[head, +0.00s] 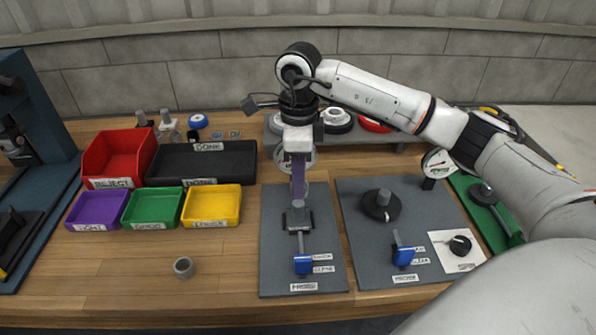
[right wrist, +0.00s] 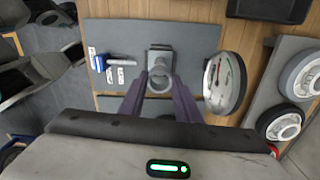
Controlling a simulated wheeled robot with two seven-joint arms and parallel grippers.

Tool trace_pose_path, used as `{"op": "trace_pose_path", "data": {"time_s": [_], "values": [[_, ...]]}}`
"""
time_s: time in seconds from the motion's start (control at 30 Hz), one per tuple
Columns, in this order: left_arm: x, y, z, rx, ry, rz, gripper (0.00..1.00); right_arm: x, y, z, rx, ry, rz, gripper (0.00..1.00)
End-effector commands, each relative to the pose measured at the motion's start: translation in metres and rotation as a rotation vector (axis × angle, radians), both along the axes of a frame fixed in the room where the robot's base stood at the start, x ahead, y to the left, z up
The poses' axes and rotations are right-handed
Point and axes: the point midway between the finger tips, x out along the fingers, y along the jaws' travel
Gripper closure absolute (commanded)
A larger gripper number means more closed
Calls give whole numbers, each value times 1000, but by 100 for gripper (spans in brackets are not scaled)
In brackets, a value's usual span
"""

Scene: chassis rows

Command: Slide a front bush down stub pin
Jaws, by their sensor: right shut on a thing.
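My right gripper (head: 299,198) points down over the left grey plate (head: 276,250), its purple fingers close above a dark block with a grey upright stub (head: 298,216). In the right wrist view the fingertips (right wrist: 160,82) are shut on a small grey ring-like bush (right wrist: 160,84), in line with the block (right wrist: 160,56). I cannot tell whether the bush is around the pin or just above it. Another grey bush (head: 184,267) stands loose on the bench at the front left. My left gripper is not in view.
A blue-handled lever (head: 303,264) lies in front of the block. The right grey plate (head: 440,225) carries a dark round hub (head: 381,205) and another blue lever (head: 403,256). A dial gauge (right wrist: 225,82) stands close beside the fingers. Coloured bins (head: 211,222) stand left; the front-left bench is mostly clear.

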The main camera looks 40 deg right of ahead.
Motion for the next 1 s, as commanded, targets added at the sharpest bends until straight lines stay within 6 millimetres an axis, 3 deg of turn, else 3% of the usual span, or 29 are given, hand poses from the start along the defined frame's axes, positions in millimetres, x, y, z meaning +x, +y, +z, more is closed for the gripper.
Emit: {"op": "trace_pose_path", "data": {"time_s": [0.03, 0.2, 1.0], "values": [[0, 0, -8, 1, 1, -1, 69, 0, 0, -9, 0, 0, 0, 95], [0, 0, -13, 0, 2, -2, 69, 0, 0, -17, 1, -1, 1, 95], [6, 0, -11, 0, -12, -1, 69, 1, 2, -20, 1, -1, 2, 95]]}}
